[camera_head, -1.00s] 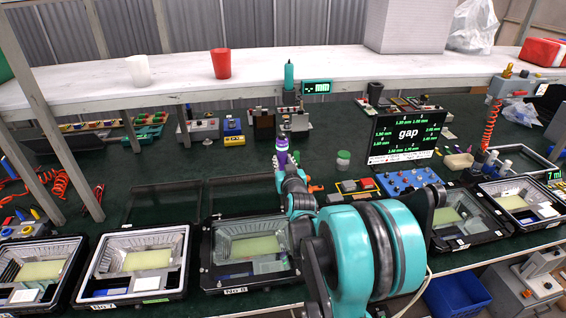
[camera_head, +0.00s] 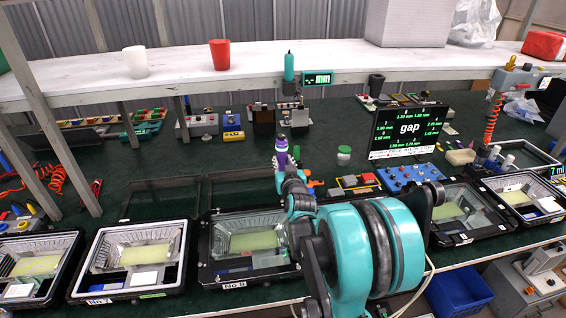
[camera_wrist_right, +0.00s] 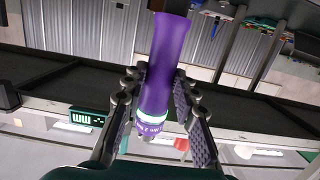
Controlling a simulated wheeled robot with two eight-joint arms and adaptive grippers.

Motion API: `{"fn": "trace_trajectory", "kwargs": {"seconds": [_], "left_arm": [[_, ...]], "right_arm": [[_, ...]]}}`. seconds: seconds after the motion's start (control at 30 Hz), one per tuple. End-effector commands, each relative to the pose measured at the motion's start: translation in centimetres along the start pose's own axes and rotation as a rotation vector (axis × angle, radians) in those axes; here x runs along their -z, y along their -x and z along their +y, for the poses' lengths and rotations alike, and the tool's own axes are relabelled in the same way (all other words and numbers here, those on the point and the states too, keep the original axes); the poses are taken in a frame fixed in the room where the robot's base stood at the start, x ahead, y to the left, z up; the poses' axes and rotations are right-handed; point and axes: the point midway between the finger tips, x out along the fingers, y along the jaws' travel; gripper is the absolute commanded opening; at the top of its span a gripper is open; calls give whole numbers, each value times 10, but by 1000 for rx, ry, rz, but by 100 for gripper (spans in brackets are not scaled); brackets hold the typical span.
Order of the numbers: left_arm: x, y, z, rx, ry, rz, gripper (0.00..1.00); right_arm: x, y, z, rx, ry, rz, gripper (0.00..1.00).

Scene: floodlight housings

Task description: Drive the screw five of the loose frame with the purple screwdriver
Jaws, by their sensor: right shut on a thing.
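The purple screwdriver (camera_head: 281,145) is held in my right gripper (camera_head: 282,161), raised behind the middle housing. In the right wrist view the gripper (camera_wrist_right: 155,95) has its fingers on both sides of the purple handle (camera_wrist_right: 166,45), closed around it near a pale lettered band. The screwdriver's tip does not show clearly. I cannot tell which frame is loose, and single screws are too small to make out. My left gripper is not in view.
Another housing (camera_head: 470,236) lies right of my arm. A shelf (camera_head: 180,80) spans the back.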

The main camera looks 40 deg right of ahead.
Motion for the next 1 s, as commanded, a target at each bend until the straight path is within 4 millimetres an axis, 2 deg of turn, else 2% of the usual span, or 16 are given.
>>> {"fn": "trace_trajectory", "kwargs": {"seconds": [0.9, 1.0], "left_arm": [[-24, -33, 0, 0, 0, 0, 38], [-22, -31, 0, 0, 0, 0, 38]], "right_arm": [[-46, -7, 0, 0, 0, 1, 0], [-43, -6, 0, 0, 0, 1, 0]]}}
